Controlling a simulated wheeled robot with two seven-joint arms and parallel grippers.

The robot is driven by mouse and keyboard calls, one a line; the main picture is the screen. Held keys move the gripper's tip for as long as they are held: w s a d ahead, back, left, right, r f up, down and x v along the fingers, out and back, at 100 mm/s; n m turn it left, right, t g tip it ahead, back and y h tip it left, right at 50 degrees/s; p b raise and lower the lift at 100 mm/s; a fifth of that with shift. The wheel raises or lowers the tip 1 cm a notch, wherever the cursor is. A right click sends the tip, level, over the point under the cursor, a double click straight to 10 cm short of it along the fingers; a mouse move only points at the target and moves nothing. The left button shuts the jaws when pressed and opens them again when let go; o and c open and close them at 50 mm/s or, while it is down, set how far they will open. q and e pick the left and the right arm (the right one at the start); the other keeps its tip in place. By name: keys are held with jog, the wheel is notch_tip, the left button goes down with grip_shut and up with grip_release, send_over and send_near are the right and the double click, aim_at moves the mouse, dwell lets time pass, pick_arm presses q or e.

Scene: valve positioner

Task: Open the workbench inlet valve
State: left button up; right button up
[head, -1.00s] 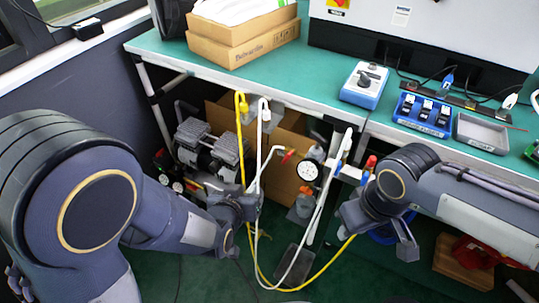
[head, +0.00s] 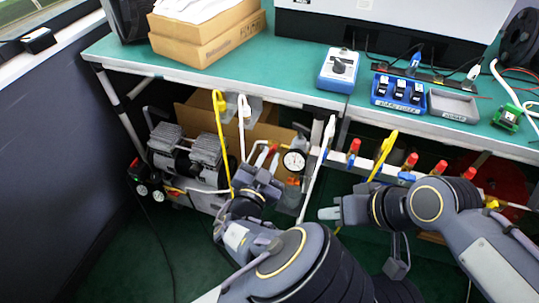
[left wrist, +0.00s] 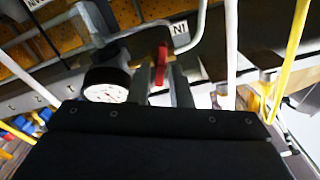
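A red valve lever (head: 273,149) shows beside the round white gauge (head: 294,160) under the workbench; I cannot confirm from its label that it is the inlet valve. In the left wrist view the red lever (left wrist: 162,62) lies between the two fingers of my left gripper (left wrist: 160,88), with the gauge (left wrist: 106,84) to its left. Those fingers stand apart, and I see no firm contact with the lever. In the head view my left gripper (head: 262,180) is just below and left of the lever. My right gripper (head: 328,213) is below the bench edge; its finger gap is unclear.
Yellow (head: 221,140) and white (head: 241,125) hoses hang close to my left gripper. A compressor (head: 185,150) stands on the left. Several red-handled fittings (head: 353,147) line the bench's underside. The green workbench (head: 290,70) overhangs; dark floor (head: 185,240) is clear at lower left.

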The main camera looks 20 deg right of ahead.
pick_arm(q)
jog(key=shift+w+d, duration=0.4)
jog(key=shift+w, duration=0.15)
grip_shut()
